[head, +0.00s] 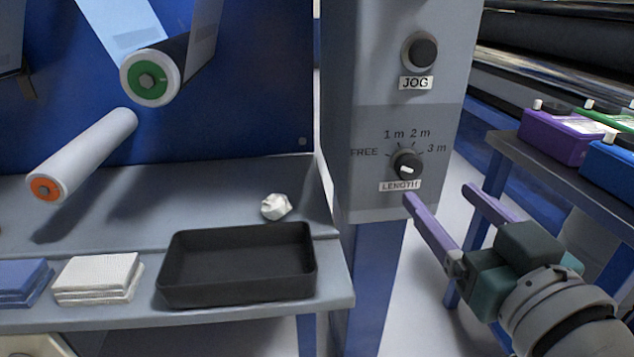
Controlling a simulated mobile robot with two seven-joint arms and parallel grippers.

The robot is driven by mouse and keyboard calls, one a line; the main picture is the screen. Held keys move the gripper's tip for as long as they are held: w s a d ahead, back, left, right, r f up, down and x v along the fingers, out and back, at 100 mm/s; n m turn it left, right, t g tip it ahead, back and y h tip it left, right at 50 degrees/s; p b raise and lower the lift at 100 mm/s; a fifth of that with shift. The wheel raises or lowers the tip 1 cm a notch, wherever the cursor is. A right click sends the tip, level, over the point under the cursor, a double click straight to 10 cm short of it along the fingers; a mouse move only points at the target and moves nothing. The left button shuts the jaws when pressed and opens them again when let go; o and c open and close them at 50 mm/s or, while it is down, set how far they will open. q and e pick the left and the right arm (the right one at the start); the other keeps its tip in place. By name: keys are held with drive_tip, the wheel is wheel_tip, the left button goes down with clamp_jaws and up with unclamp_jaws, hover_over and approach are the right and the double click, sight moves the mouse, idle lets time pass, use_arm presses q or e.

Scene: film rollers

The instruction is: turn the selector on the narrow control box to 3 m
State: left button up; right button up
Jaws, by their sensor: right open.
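The narrow control box (372,118) is a grey upright housing in the middle of the head view. Its selector (405,160) is a round black knob with a short white mark, above a LENGTH label (400,186). FREE, 1 m, 2 m and 3 m are printed around it, with 3 m (437,148) at the upper right. I cannot tell for sure which one the mark points to. My right gripper (438,195) is open and empty, its two purple fingers apart. It is below and right of the selector, not visibly touching it. My left gripper is not in view.
A JOG button (424,53) sits above the selector. A black tray (238,296), white cloths (97,277) and a crumpled white piece (276,206) lie on the left shelf. A side table (540,165) at right bears purple and blue boxes.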

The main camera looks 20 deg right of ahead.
sight(413, 170)
drive_tip(key=shift+h, duration=0.4)
drive_tip(key=b+x, duration=0.1)
drive_tip(key=x, duration=0.2)
drive_tip(key=f+b+x, duration=0.1)
drive_tip(key=x, duration=0.2)
drive_tip(key=b+x, duration=0.1)
drive_tip(key=x, duration=0.2)
drive_tip(key=shift+d+f+b, duration=0.25)
drive_tip(key=shift+f+b, duration=0.05)
drive_tip(key=shift+b, duration=0.05)
drive_tip(key=shift+w+d, duration=0.15)
drive_tip(key=shift+w, duration=0.3)
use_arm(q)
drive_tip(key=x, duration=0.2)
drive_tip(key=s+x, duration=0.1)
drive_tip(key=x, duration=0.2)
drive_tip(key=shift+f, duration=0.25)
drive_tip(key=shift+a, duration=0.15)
use_arm(e)
clamp_jaws()
